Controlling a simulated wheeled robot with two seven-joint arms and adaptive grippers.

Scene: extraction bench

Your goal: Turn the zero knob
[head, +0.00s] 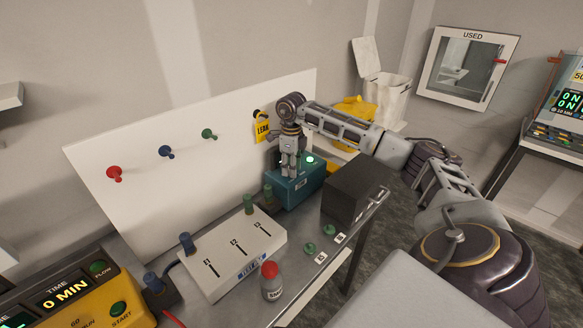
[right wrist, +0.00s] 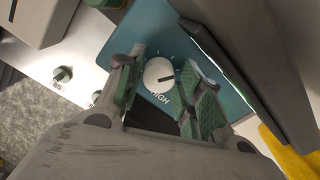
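A teal box (head: 301,187) with a lit green light stands on the bench at the back, beside a dark grey block. In the right wrist view, a round white knob (right wrist: 159,75) with a dark pointer line sits on the teal panel (right wrist: 152,32), with the word HIGH beside it. No word "zero" is readable. My right gripper (head: 289,172) points down over the teal box. In the right wrist view its green-padded fingers (right wrist: 160,85) are apart, one on each side of the knob, with gaps visible. I cannot tell their height above it. My left gripper is out of view.
The dark block (head: 352,190) stands close right of the teal box. A white panel (head: 232,262) with slots, a red-capped bottle (head: 271,284) and a yellow timer unit (head: 80,297) are nearer. A white board (head: 180,185) with colored pegs stands behind.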

